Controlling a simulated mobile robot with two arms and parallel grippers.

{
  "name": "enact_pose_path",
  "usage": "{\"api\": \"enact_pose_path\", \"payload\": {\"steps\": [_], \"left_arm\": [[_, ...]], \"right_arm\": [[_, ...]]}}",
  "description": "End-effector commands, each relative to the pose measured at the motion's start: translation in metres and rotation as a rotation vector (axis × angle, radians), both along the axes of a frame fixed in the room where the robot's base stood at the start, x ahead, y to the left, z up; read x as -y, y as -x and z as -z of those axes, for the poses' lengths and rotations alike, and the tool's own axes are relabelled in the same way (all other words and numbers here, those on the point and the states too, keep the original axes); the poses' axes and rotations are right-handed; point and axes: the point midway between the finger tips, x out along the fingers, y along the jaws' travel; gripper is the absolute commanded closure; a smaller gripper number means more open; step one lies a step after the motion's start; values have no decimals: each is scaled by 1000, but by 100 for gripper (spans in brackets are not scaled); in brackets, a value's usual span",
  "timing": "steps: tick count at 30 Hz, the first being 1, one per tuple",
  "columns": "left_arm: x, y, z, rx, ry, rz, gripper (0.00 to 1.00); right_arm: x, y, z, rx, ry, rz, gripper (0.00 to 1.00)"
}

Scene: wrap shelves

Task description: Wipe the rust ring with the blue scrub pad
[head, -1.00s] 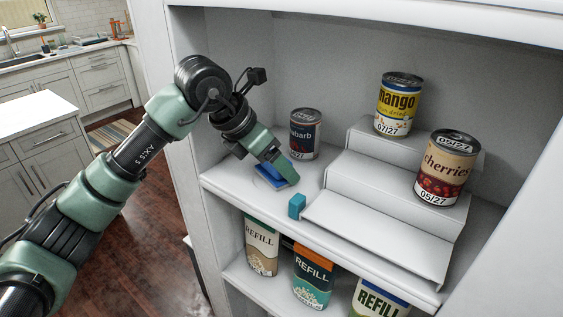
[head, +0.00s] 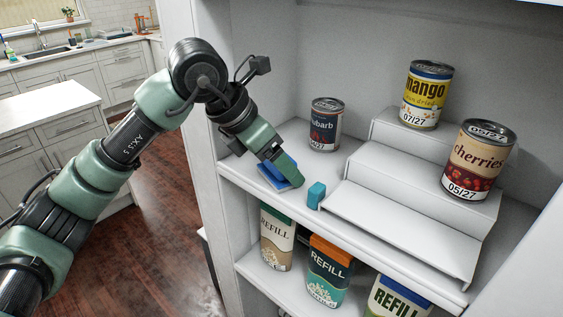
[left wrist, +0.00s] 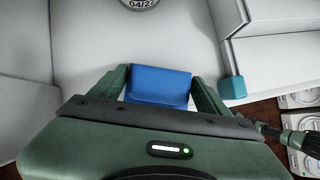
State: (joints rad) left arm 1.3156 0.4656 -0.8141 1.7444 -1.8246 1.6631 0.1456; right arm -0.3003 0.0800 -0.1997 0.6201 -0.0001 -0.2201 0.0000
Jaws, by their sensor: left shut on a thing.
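My left gripper (head: 284,172) is shut on the blue scrub pad (left wrist: 160,86), gripping it between its two fingers. In the head view the pad (head: 270,175) is low at the shelf board (head: 310,170), near its front left edge, and appears to touch it. The green fingers partly cover the pad. I cannot make out the rust ring now; the pad and gripper may hide it. My right gripper is not in view.
A small teal block (head: 316,195) sits right of the pad at the shelf edge. A rhubarb can (head: 326,125) stands behind. A white stepped riser (head: 400,215) at right holds mango (head: 426,95) and cherries (head: 477,160) cans. Refill packs (head: 329,271) stand below.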

Motion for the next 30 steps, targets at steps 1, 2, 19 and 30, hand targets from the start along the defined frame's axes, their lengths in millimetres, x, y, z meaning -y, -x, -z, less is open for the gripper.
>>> {"api": "enact_pose_path", "payload": {"steps": [1,2,19,30], "left_arm": [[2,-2,0,-3,0,-1,71],[4,-4,-1,-3,0,-1,71],[25,-33,-4,3,4,1,71],[43,-57,-2,2,3,0,71]], "right_arm": [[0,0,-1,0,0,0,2],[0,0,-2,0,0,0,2],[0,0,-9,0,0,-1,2],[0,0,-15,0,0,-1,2]]}}
